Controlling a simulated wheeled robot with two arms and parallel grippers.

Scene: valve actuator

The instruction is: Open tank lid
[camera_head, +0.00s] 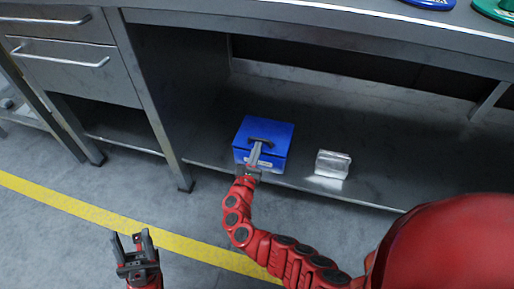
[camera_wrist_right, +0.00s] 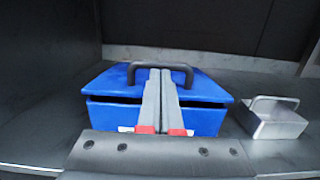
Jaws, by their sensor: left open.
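A blue tank (camera_head: 262,152) with a lid and a dark arched handle (camera_head: 262,141) sits on the lower shelf under the workbench. In the right wrist view, a dark gap shows between the lid (camera_wrist_right: 107,82) and the blue body (camera_wrist_right: 205,122) on both sides. My right gripper (camera_head: 256,147) is at the tank's front; its two fingers (camera_wrist_right: 160,72) lie close together, with their tips at the handle's bar. I cannot tell whether they touch it or pass under it. My left gripper (camera_head: 132,238) is open and empty, over the floor at lower left.
A small silver box (camera_head: 333,163) with a handle stands right of the tank, also in the wrist view (camera_wrist_right: 272,122). The bench top edge (camera_head: 330,33) overhangs the shelf. Drawers (camera_head: 75,65) and a leg (camera_head: 160,110) stand left. The floor at left is clear.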

